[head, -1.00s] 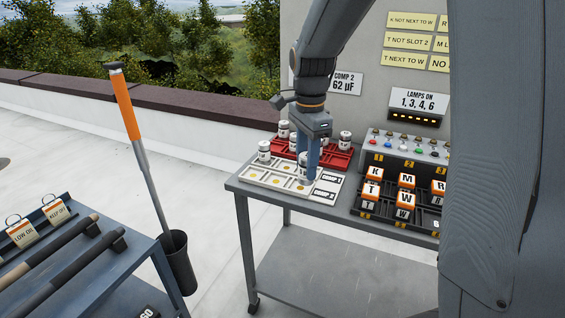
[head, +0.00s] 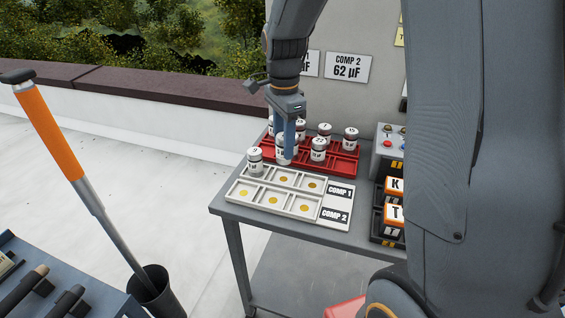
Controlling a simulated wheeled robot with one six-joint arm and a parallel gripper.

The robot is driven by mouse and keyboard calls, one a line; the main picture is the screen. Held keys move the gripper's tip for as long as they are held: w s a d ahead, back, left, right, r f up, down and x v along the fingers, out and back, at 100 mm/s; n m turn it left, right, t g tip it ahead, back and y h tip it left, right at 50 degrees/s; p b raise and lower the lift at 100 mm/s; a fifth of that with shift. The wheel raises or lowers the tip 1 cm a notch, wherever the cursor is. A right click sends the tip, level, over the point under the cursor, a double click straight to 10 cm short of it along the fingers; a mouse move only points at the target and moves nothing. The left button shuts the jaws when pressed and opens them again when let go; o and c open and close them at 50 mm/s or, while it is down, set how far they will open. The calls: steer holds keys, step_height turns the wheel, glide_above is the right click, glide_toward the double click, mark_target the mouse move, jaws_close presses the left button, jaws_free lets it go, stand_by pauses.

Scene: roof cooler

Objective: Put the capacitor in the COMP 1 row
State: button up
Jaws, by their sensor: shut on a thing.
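My gripper (head: 285,143) points down and is shut on a white capacitor (head: 283,153) with a dark band. The capacitor is upright, in front of the red tray's left part as seen; its exact height is hard to tell. The white tray (head: 322,212) lies in front, with its back row beside the COMP 1 label (head: 340,191) and its front row beside the COMP 2 label (head: 335,215). A capacitor marked 9 (head: 254,163) stands at the left end of the COMP 1 row. The other slots seen show bare gold discs.
The red tray (head: 345,165) behind holds several capacitors, including one marked 7 (head: 324,133) and one marked 15 (head: 350,139). A black rack with orange-and-white lettered blocks (head: 394,187) stands right. A wall card (head: 347,67) reads COMP 2 62 µF.

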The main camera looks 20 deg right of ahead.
mark_target(283, 163)
steer(key=shift+f+p, duration=0.5)
steer(key=shift+f, duration=2.7)
steer(key=shift+f, duration=0.1)
steer(key=o, duration=1.1)
